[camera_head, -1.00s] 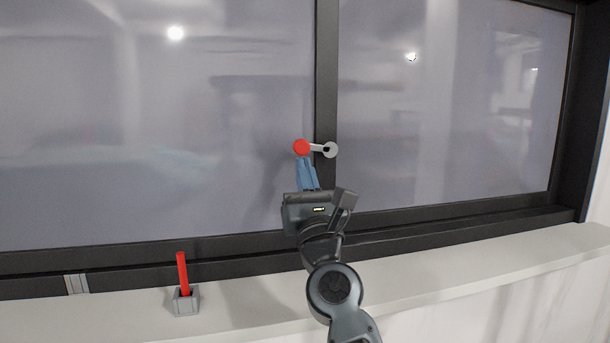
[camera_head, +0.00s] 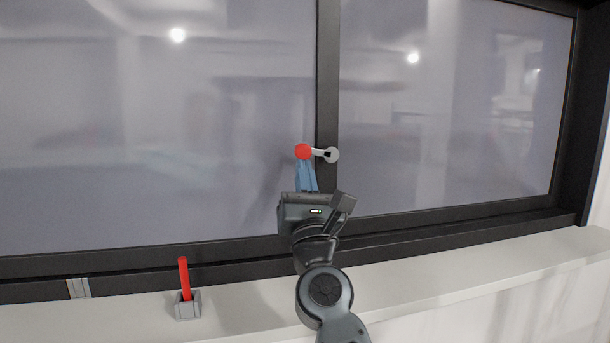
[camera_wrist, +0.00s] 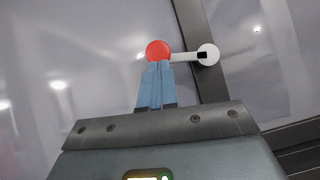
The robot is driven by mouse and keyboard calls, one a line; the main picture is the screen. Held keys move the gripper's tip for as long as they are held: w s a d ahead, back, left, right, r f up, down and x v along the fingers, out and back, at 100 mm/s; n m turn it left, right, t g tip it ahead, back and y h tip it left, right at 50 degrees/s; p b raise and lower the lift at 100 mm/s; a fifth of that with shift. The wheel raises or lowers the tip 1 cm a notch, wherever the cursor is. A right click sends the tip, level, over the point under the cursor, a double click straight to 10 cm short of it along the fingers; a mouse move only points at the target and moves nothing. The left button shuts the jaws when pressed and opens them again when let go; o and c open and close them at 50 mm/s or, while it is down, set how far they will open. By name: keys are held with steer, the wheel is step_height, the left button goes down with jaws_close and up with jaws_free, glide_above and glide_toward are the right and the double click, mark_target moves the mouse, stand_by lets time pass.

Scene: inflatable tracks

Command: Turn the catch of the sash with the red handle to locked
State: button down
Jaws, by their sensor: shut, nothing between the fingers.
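The catch (camera_head: 320,153) sits at the window's dark upright frame bar. Its grey lever lies nearly level, from a round red knob (camera_head: 303,152) on the left to a grey disc with a dark slot (camera_head: 332,155) on the right. A red handle (camera_head: 184,277) stands in a grey block on the sill, at the lower left. My gripper (camera_head: 305,166) has its blue fingers together just below the red knob. In the wrist view the fingertips (camera_wrist: 157,65) meet the knob's lower edge (camera_wrist: 158,50); I cannot tell whether they touch it.
Large glass panes (camera_head: 150,120) fill both sides of the dark upright bar (camera_head: 327,80). A white sill (camera_head: 450,265) runs below the window. A small grey piece (camera_head: 78,288) sits on the lower frame at the left. The air around the catch is clear.

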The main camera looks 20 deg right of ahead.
mark_target(303, 149)
steer(key=shift+r+m, duration=0.2)
steer(key=shift+m, duration=0.1)
steer(key=m+h, duration=0.1)
steer(key=m, duration=0.1)
steer(key=r+m+g+h+p, duration=0.1)
steer(key=h, duration=0.1)
steer(key=r+m+h, duration=0.1)
steer(key=m, duration=0.1)
steer(key=shift+a+m+g+h, duration=0.3)
steer(key=shift+g, duration=0.1)
steer(key=m+g+h, duration=0.1)
steer(key=m, duration=0.1)
steer(key=r+m+g+h, duration=0.1)
steer(key=m, duration=0.1)
steer(key=r+m+g+h, duration=0.1)
steer(key=m, duration=0.1)
steer(key=shift+d+h, duration=0.2)
steer(key=shift+h, duration=0.1)
steer(key=shift+s+d+r+m+g+b, duration=0.1)
steer(key=shift+d+r+m+g+b, duration=0.55)
steer(key=shift+m+g, duration=0.65)
steer(key=shift+w+d+r+m+g+b, duration=0.1)
steer(key=shift+d+r+m+g+b, duration=0.5)
steer(key=shift+m, duration=1.25)
steer(key=shift+s+d+r+m+g+b, duration=0.1)
steer(key=shift+d+r+m+g+b, duration=0.5)
steer(key=shift+m+g, duration=0.8)
steer(key=shift+a+r, duration=0.1)
steer(key=shift+r, duration=0.1)
